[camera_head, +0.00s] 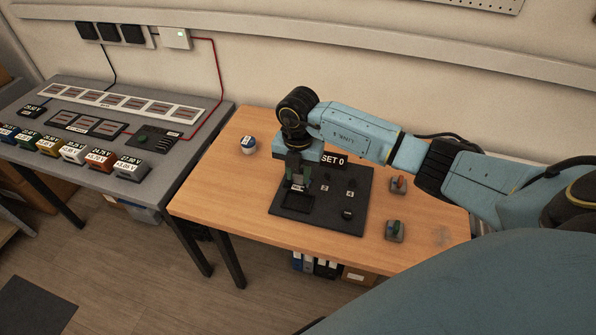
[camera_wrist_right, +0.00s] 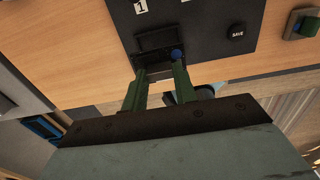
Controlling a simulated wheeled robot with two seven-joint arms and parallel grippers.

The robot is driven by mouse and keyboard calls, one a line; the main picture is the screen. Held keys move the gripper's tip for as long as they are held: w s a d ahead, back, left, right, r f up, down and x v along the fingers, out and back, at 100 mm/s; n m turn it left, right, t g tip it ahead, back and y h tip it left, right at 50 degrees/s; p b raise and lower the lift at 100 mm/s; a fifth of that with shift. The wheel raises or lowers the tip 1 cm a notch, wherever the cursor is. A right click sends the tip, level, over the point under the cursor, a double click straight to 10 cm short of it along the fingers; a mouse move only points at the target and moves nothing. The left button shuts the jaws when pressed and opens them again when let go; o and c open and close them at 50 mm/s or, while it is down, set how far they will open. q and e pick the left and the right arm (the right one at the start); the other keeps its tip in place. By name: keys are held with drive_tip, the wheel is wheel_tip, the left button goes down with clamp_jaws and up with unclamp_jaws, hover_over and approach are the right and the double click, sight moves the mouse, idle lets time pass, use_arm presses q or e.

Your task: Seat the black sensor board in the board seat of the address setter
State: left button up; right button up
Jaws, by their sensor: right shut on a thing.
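The address setter (camera_head: 338,217) is a dark panel on the wooden table, with a "SET 0" display (camera_head: 333,160), number keys and a SAVE key. Its board seat (camera_head: 297,203) is a dark rectangular recess at the panel's front left. My right gripper (camera_head: 298,180) points down over the panel, just behind the seat. In the right wrist view its green fingers (camera_wrist_right: 157,75) are shut on the black sensor board (camera_wrist_right: 154,62), which is partly hidden. A blue round spot shows by the board's right end. I cannot tell whether the board touches the panel. My left gripper is not in view.
Two grey blocks, one with an orange top (camera_head: 398,184) and one with a green top (camera_head: 395,231), stand to the right. A grey bench (camera_head: 190,113) with several labelled coloured modules is at left.

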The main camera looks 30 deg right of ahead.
sight(298, 183)
drive_tip(key=shift+f+b, duration=1.9)
drive_tip(key=shift+f, duration=1.05)
drive_tip(key=shift+p, duration=0.45)
drive_tip(key=shift+f+b, duration=0.7)
drive_tip(key=shift+f, duration=0.25)
drive_tip(key=o, duration=1)
drive_tip(key=shift+o, duration=0.2)
wheel_tip(298, 183, up, 14)
drive_tip(key=shift+f+p, duration=0.25)
drive_tip(key=shift+p, duration=0.45)
